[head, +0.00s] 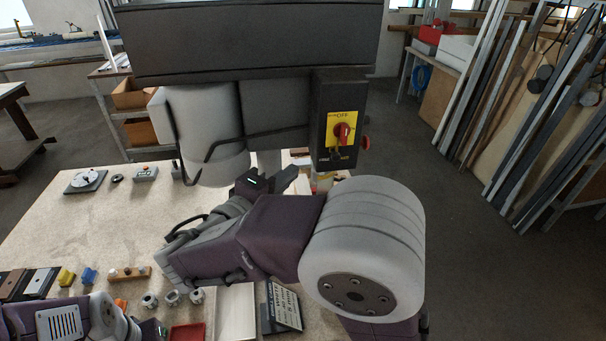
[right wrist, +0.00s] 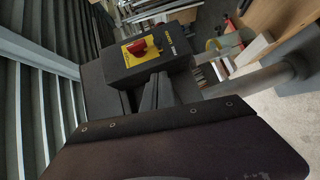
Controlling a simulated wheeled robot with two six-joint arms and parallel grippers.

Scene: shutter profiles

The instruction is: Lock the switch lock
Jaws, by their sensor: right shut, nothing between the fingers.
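The switch (head: 343,131) is a dark box with a yellow plate and a red knob (head: 341,134), mounted on the right end of a large dark machine head. In the right wrist view the yellow plate (right wrist: 152,50) and red knob (right wrist: 137,46) are at upper centre. A small dark part below the knob is too small to make out. My right gripper (head: 291,176) is below and left of the switch. In the right wrist view its shut, empty fingers (right wrist: 158,82) point toward the box; contact cannot be told. My left gripper (head: 152,328) is at lower left, its jaws unclear.
The machine head (head: 250,45) overhangs the table, with a grey cylinder (head: 208,130) below it. The wooden table (head: 100,220) holds a dial plate (head: 85,181), a grey button box (head: 145,174), a red tray (head: 187,332) and small parts. Long profiles lean at the right.

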